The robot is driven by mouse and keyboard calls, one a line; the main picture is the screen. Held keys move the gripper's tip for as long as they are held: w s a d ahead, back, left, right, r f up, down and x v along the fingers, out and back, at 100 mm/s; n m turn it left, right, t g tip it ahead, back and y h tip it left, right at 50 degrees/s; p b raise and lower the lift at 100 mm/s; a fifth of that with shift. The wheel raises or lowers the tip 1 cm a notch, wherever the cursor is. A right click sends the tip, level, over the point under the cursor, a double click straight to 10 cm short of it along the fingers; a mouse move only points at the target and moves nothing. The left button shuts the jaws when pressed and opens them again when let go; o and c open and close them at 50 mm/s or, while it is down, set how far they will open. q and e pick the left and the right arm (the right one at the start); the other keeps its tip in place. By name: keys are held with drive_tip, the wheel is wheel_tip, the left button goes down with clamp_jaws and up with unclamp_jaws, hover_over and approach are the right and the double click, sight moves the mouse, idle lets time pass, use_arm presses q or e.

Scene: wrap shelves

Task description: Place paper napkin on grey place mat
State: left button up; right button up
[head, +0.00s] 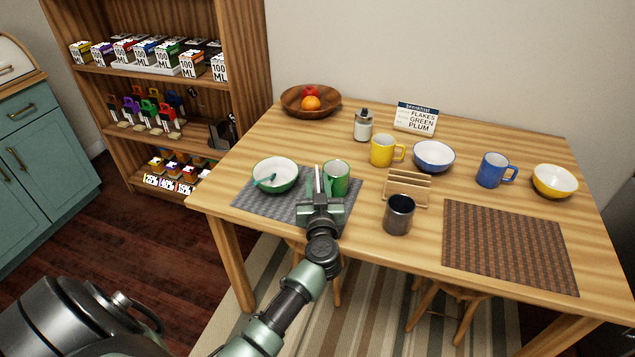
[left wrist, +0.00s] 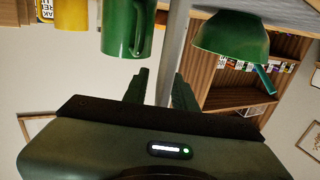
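A grey woven place mat (head: 245,206) lies on the table's left end. A thin pale strip, the paper napkin (head: 318,180), stands on edge over the mat's right part. My left gripper (head: 320,190) is over the mat with its fingers on either side of the napkin, and appears shut on it. In the upside-down left wrist view, the napkin (left wrist: 175,45) runs as a light grey strip between the left gripper's dark fingers (left wrist: 161,85). Whether its lower edge touches the mat is hidden. My right gripper is not in view.
A green bowl (head: 275,175) and a green mug (head: 336,178) stand close by the left gripper. A wooden rack (head: 408,190) and a dark cup (head: 398,214) stand to the right. A brown mat (head: 510,246) lies bare at far right. Several other mugs and bowls stand farther back.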

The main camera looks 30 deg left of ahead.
use_arm(q)
drive_tip(key=v, duration=1.1)
drive_tip(key=shift+s+d+p, duration=0.2)
drive_tip(key=shift+s+p, duration=0.1)
